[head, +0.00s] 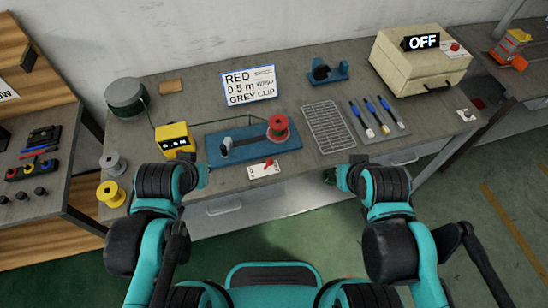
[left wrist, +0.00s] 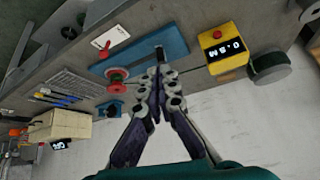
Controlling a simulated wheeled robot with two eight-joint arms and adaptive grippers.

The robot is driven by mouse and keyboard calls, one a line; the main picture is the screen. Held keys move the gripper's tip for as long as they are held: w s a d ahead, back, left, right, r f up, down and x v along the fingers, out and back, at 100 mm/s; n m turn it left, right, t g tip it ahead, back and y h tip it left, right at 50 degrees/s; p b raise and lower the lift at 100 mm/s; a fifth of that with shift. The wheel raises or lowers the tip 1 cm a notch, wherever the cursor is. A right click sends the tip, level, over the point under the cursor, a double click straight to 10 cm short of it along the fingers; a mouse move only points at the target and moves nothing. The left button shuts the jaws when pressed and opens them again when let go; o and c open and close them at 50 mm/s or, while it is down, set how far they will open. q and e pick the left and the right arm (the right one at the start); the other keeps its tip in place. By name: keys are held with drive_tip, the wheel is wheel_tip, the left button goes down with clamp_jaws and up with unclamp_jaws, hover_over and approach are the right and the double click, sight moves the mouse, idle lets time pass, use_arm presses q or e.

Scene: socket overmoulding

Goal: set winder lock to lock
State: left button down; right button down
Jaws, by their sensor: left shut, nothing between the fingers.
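A white plate with a small red lever (head: 264,168), probably the winder lock, lies at the table's front edge; its marking is too small to read. It also shows in the left wrist view (left wrist: 110,38). Behind it is the winder, a blue base (head: 235,152) with a red spool (head: 278,128). My left gripper (head: 203,173) is left of the plate, near the table's front edge, apart from the lever. In the left wrist view its fingers (left wrist: 160,72) are together and empty. My right gripper (head: 330,177) is right of the plate at the front edge; its fingers are unclear.
A yellow box (head: 175,141) reading about 0.5 M stands left of the winder. A sign (head: 250,84) and blue stand (head: 327,73) are behind. A metal grid (head: 327,127), tool tray (head: 373,122) and beige box (head: 420,65) showing OFF stand right.

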use_arm(q)
drive_tip(key=w+d+r+m+g+p, duration=0.1)
drive_tip(key=w+d+r+m+g, duration=0.1)
drive_tip(key=w+d+m, duration=0.3)
drive_tip(key=m+g+p, duration=0.2)
drive_tip(key=m+g, duration=0.1)
drive_tip(key=m, duration=0.1)
hover_over(268, 165)
drive_tip(key=w, duration=0.1)
wheel_tip(268, 165, down, 6)
drive_tip(key=w+d+f+m+g, duration=0.1)
drive_tip(key=w+d+f+m, duration=0.1)
drive_tip(key=d+f, duration=0.3)
drive_tip(key=shift+w+d+f+m, duration=0.15)
drive_tip(key=shift+d+f+m, duration=0.2)
drive_tip(key=shift+d+m, duration=0.4)
drive_tip(key=f+b, duration=0.1)
drive_tip(key=f, duration=0.2)
drive_tip(key=f+b, duration=0.1)
drive_tip(key=f, duration=0.2)
drive_tip(key=f+b, duration=0.1)
drive_tip(key=f, duration=0.3)
drive_tip(key=shift+w, duration=0.4)
drive_tip(key=a, duration=0.1)
drive_tip(key=s+a+r, duration=0.1)
drive_tip(key=shift+s+a, duration=0.2)
drive_tip(key=shift+a, duration=0.15)
drive_tip(key=shift+s+a+r+b, duration=0.1)
drive_tip(key=shift+s+a+b, duration=0.05)
drive_tip(key=shift+a+b, duration=0.2)
